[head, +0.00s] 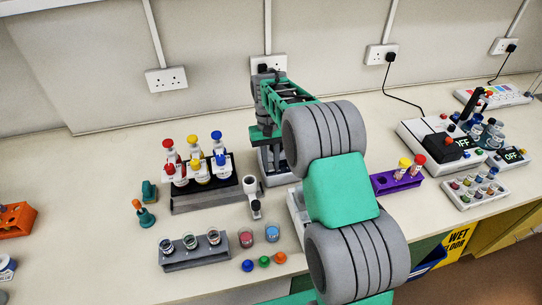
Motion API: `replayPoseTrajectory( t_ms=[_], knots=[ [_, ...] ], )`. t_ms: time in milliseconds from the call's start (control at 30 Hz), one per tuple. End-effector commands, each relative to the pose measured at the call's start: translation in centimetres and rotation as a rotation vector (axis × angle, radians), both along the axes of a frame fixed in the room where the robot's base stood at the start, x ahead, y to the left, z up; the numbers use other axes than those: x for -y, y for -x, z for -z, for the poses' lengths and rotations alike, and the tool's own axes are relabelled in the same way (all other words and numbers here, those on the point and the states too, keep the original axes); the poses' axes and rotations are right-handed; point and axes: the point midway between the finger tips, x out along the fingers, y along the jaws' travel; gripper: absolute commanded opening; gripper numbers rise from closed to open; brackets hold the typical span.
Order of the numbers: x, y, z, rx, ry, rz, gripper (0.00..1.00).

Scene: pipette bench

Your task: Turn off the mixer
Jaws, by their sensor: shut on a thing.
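No thing in the head view is plainly marked as the mixer. At the right stands a white bench device (413,130) with a black block and red knob on top, and its dark display (487,142) appears to read OFF. A second dark display (514,155) beside it also appears to read OFF, next to several dark bottles (487,133). My arm's grey joints and green link fill the middle.
Left of my arm are a bottle rack (205,195), a vial rack (195,257) and small coloured caps (264,261). A purple rack (383,184) and a white vial tray (475,199) lie to the right. An orange rack (14,219) is at the far left.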

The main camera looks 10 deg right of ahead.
Motion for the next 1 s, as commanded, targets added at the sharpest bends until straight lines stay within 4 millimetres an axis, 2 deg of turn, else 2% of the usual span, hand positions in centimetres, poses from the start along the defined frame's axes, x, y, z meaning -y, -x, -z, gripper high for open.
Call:
replayPoseTrajectory(
  t_ms=[33, 400, 433, 667, 1000],
  knots=[
    [-0.01, -0.2, -0.43, -0.014, 0.0, -0.001, 0.0],
    [0.0, -0.23, -0.1, -0.033, 0.0, 0.0, 0.0],
    [0.0, -0.23, -0.1, -0.033, 0.0, 0.0, 0.22],
    [0.01, -0.19, -0.07, -0.033, 0.0, 0.0, 0.4],
    [0.01, -0.42, -0.62, -0.032, 0.0, 0.0, 0.42]
  ],
)
